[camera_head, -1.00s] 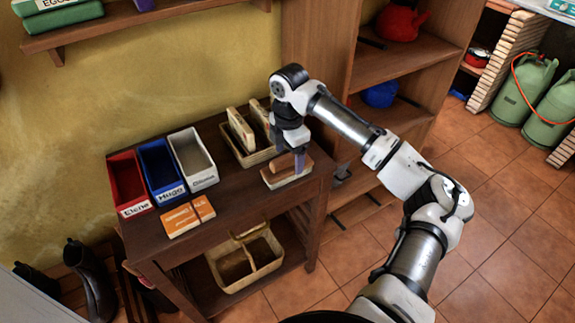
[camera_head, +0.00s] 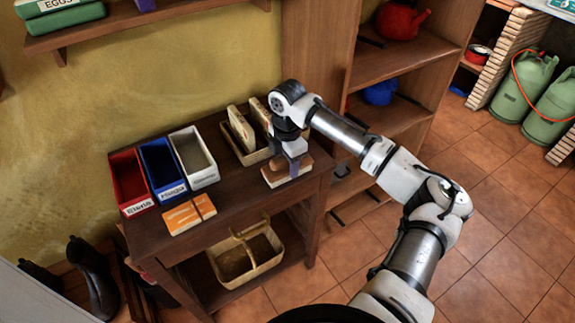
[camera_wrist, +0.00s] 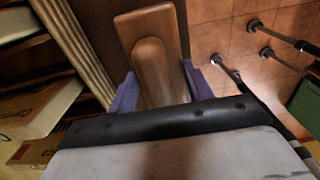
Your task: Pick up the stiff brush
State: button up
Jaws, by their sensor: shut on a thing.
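The stiff brush (camera_head: 274,177) has a brown wooden handle over a pale base. It is at the right end of the dark table's (camera_head: 232,205) top. In the wrist view the brush's wooden handle (camera_wrist: 150,65) lies between the purple fingers of my gripper (camera_wrist: 163,88). My gripper (camera_head: 293,166) comes down from above and is shut on the handle, partly hiding the brush in the head view. I cannot tell whether the brush's underside still touches the tabletop.
A basket (camera_head: 232,146) with upright pale items stands just behind the brush. Red (camera_head: 129,182), blue (camera_head: 161,169) and white (camera_head: 193,157) bins and an orange-white item (camera_head: 189,214) are to the left. A shelf unit (camera_head: 385,70) stands at the right.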

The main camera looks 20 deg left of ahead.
notch_tip(320, 180, up, 20)
jog(key=b, duration=0.2)
jog(key=shift+b, duration=0.3)
